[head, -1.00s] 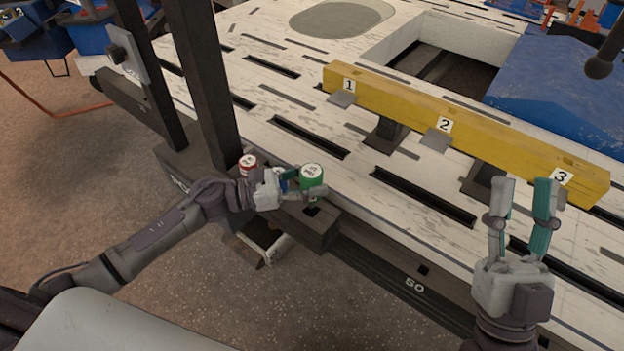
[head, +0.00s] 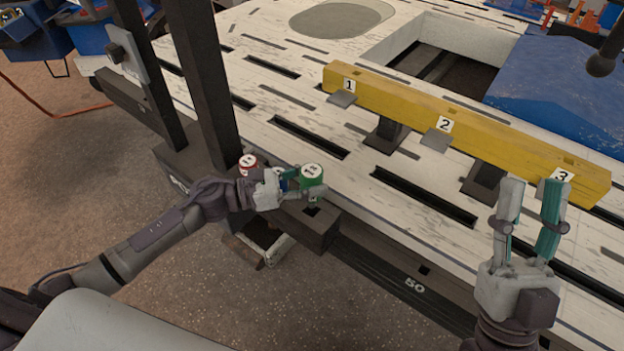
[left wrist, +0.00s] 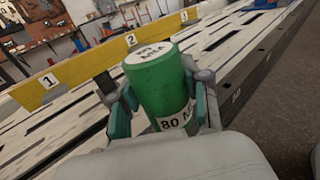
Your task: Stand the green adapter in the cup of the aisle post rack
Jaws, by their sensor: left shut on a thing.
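The green adapter (head: 312,176) is a short green cylinder with a white labelled top. It stands upright in my left gripper (head: 300,190), over the dark block at the foot of the posts. In the left wrist view the adapter (left wrist: 160,85) sits between the two fingers of my left gripper (left wrist: 165,105), its label partly showing "80". The gripper hides most of its lower end, so I cannot tell whether it touches the block. A dark square hole (head: 312,211) shows in the block just below it. My right gripper (head: 528,215) is open and empty over the bench's right front.
A red adapter (head: 248,162) stands left of my left gripper; a blue one (head: 283,184) is mostly hidden behind the fingers. Dark upright posts (head: 205,85) rise behind. A yellow beam (head: 470,122) numbered 1 to 3 crosses the slotted bench (head: 265,75).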

